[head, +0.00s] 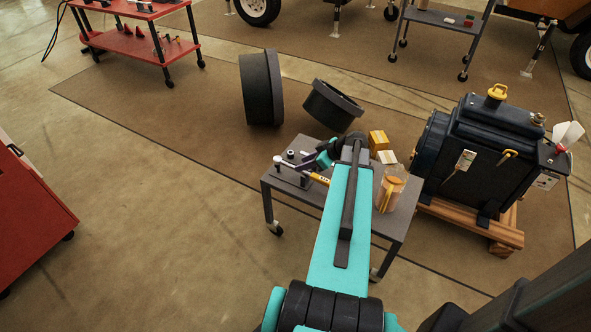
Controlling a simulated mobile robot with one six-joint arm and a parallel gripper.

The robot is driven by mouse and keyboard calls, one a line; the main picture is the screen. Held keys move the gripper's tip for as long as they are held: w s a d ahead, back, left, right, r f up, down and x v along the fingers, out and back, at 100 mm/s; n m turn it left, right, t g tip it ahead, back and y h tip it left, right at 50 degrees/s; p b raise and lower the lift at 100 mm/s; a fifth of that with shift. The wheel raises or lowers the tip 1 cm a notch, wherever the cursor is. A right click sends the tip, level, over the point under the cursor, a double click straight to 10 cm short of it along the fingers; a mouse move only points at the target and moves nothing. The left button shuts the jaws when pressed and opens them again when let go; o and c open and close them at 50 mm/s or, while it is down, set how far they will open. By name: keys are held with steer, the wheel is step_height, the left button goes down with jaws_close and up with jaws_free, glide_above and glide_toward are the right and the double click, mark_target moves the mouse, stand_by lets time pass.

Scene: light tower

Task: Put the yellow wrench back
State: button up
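A small grey wheeled table (395,226) stands in front of me. A slim tool with a yellow shaft (319,179), which looks like the yellow wrench, is at its left part; a pale rounded end shows to the upper left at a dark stand. I cannot tell whether it rests on the table or is held above it. My teal arm reaches over the table and bends left at the wrist. My gripper (299,165) is close to the tool and the stand. Its fingertips are small and overlap them, so opening and contact are unclear. My arm hides the table's middle.
A clear jar with orange contents (390,188) and yellow boxes (378,141) are on the table's right part. A dark engine (480,150) on a wooden pallet stands right. Black rings (262,90) lie behind. A red cabinet (30,225) stands left; floor between is clear.

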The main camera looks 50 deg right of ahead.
steer(key=shift+x, duration=0.8)
steer(key=shift+x, duration=2.6)
steer(key=shift+d, duration=0.1)
jaws_close()
